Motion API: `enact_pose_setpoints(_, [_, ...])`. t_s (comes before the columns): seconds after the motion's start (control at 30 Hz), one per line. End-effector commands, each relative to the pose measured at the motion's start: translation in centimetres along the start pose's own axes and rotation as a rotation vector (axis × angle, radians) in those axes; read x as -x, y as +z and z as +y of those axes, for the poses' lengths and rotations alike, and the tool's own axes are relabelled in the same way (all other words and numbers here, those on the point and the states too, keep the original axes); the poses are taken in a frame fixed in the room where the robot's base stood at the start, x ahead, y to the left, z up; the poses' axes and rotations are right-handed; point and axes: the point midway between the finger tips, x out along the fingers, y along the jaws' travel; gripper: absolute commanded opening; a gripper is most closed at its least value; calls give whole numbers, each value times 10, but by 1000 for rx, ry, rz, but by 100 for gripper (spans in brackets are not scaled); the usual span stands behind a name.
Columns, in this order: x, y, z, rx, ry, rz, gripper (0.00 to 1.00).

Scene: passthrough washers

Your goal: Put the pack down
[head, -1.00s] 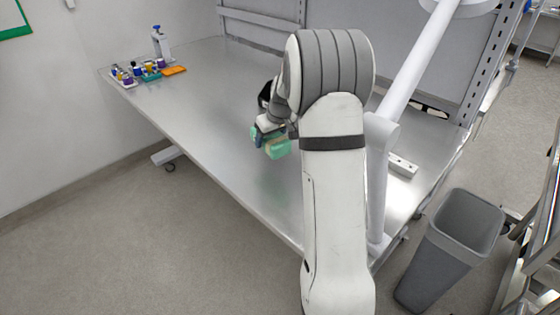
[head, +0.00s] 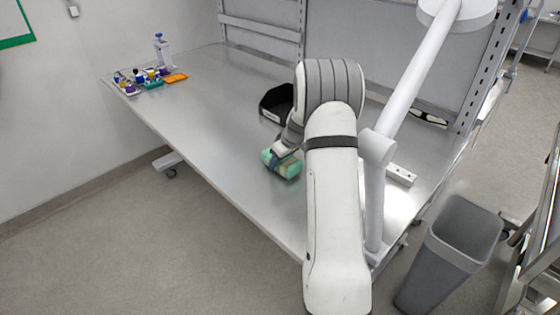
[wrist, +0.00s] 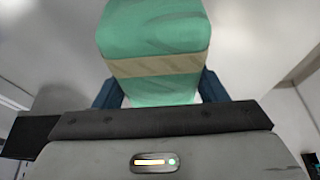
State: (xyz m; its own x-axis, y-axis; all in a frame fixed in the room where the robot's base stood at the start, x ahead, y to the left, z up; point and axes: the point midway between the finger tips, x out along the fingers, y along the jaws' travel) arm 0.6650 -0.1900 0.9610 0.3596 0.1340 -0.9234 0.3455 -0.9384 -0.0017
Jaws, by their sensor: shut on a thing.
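The pack is a green bundle with a tan band. In the head view the pack (head: 286,169) is at my gripper (head: 280,158), low over the front part of the steel table (head: 200,110). In the wrist view the pack (wrist: 155,30) fills the upper middle, with the blue fingers of my gripper (wrist: 158,90) on both sides of it. My gripper is shut on the pack. I cannot tell whether the pack's underside touches the table.
A black open bin (head: 270,112) stands on the table behind my gripper. Small bottles (head: 140,76), an orange tray (head: 175,78) and a pump bottle (head: 162,50) are at the far left. A power strip (head: 400,174) lies right of my arm. The table's left-middle is clear.

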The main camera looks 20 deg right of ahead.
Motion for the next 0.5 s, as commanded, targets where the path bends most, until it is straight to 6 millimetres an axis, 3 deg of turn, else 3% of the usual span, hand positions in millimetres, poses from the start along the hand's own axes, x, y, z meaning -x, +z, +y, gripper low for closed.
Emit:
enact_pose_setpoints(0.1, [-9, 4, 0, -1, 1, 0, 35])
enact_pose_setpoints(0.43, [-13, 6, 1, 0, 3, 1, 35])
enact_pose_setpoints(0.47, [-12, 5, 1, -1, 2, 0, 68])
enact_pose_setpoints(0.5, [-11, 5, 1, -1, 2, 0, 71])
